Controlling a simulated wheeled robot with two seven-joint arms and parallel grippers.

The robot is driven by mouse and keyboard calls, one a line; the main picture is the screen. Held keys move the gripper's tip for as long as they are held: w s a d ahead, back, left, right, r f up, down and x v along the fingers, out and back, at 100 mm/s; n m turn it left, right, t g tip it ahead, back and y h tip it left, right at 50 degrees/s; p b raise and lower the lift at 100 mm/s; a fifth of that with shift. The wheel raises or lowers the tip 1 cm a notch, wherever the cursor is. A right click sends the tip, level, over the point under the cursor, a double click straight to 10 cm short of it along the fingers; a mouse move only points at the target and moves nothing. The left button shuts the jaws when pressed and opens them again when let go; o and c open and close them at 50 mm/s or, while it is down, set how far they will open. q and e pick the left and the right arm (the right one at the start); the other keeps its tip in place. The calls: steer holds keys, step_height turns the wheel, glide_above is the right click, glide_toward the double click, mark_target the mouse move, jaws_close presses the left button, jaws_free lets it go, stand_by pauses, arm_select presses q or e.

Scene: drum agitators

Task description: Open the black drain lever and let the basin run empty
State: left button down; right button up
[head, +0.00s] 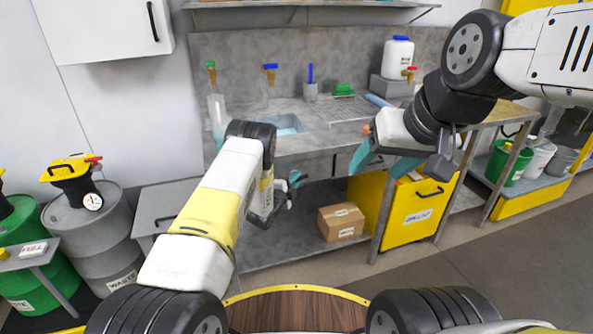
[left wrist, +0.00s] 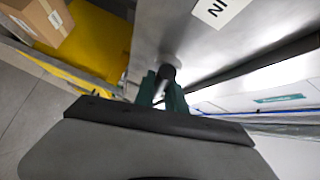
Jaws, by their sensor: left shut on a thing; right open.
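The basin (head: 288,124) is set into the grey counter in the head view, with blue water showing in it. My left gripper (head: 294,179) is below the counter's front edge, under the basin. In the left wrist view its teal fingers (left wrist: 163,90) are shut on the black drain lever (left wrist: 167,73), whose dark rounded end shows between them. The lever cannot be made out clearly in the head view, and its angle is hard to tell. My right gripper (head: 385,162) is open and empty in front of the counter, its teal fingers wide apart.
A cardboard box (head: 341,222) sits on the low shelf beside a yellow cabinet (head: 415,217). A grey waste drum (head: 95,235) stands at left. Taps, a blue brush (head: 310,75) and a white jug (head: 397,58) are on the counter. Floor at right front is clear.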

arm_select(q)
steer(key=n+t+h, duration=0.1)
steer(key=n+t, duration=0.1)
steer(key=shift+s+f+n, duration=0.1)
steer(key=shift+f+n, duration=0.05)
steer(key=shift+n, duration=0.15)
steer(key=n+t, duration=0.3)
steer(key=shift+n, duration=0.3)
steer(key=n+t+y, duration=0.1)
steer(key=n+t, duration=0.1)
steer(key=n, duration=0.1)
steer(key=n+t+y, duration=0.2)
steer(key=n, duration=0.1)
steer(key=shift+y, duration=0.3)
steer(key=shift+n+t+y, duration=0.5)
steer(key=shift+n+y, duration=0.9)
steer(key=shift+n, duration=0.2)
steer(key=shift+n+t+y, duration=0.5)
steer(key=shift+n+y, duration=0.9)
steer(key=shift+n, duration=0.5)
steer(key=c, duration=1.4)
jaws_free()
